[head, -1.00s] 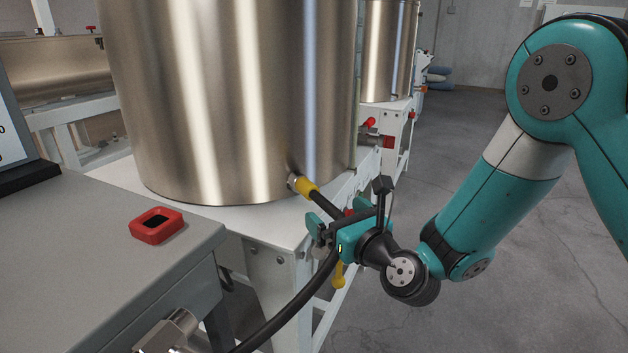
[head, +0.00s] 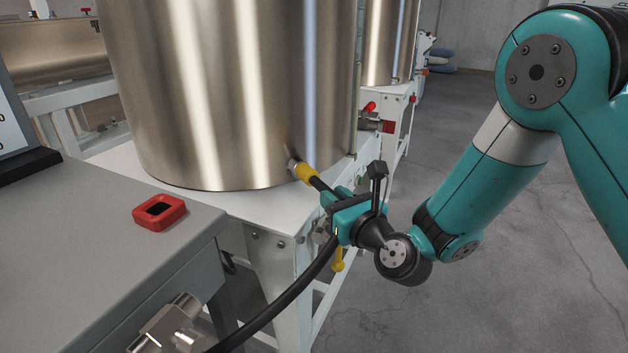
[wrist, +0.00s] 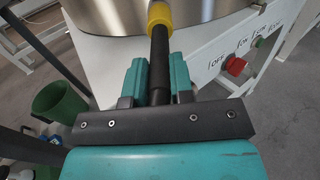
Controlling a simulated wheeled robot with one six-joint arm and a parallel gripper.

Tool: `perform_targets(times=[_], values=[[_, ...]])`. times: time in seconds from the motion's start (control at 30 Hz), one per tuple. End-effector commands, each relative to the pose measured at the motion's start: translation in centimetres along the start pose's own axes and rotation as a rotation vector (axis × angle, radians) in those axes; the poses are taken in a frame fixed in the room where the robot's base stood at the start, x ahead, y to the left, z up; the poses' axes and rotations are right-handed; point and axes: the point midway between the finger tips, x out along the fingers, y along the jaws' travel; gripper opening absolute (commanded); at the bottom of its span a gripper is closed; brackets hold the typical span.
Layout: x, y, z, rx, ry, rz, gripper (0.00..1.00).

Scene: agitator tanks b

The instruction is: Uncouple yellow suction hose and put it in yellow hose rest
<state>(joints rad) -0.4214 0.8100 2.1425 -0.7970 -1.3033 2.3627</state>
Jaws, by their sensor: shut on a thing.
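The yellow-collared end of the black suction hose (head: 305,173) meets a small metal fitting low on the front of the steel tank (head: 235,90). The yellow collar (wrist: 159,15) also shows at the top of the wrist view, against the tank. My gripper (head: 334,198) is shut on the black hose just behind the collar; in the wrist view the teal fingers (wrist: 158,80) lie on both sides of it. The hose (head: 285,300) hangs down to the lower left. A yellow handle-like part (head: 338,260) shows below my gripper; I cannot tell if it is the hose rest.
A grey cabinet (head: 90,260) with a red square frame (head: 159,213) stands at the left. The white tank stand (head: 285,270) is close beneath my gripper. A green bin (wrist: 62,112) and a red button (wrist: 236,66) show in the wrist view. Open floor (head: 480,300) lies right.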

Motion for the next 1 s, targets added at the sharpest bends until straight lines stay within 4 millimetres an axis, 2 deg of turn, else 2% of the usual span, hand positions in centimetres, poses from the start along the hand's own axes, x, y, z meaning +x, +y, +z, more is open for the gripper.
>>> perform_targets(times=[1.0], values=[[-1.2, 0.0, 0.0, 0.0, -0.001, -0.001, 0.0]])
